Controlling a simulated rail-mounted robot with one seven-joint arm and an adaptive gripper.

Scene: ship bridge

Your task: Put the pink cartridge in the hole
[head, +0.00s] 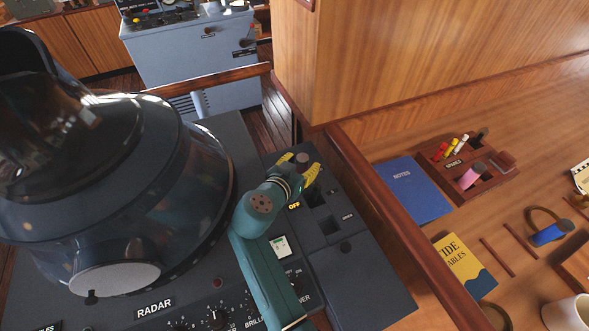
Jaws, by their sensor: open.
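The pink cartridge (471,176) sits tilted in the picture, in a wooden rack (436,160) marked as spares on the shelf at the right. A black cylinder end shows beside its top. Dark square openings, one at the upper part (314,196) and one lower (328,225), show in the black panel right of the radar. My gripper (299,168) is over the back end of this panel, far left of the pink cartridge. Its yellow fingers are apart, around or just above a dark round-topped cylinder (303,158); contact cannot be told.
A wooden rail (388,222) runs between the panel and the shelf. The large radar hood (120,190) stands left of my arm. A blue notes book (410,190), a yellow tide tables book (462,262), a blue cylinder (551,233) and a white mug (568,314) are on the shelf.

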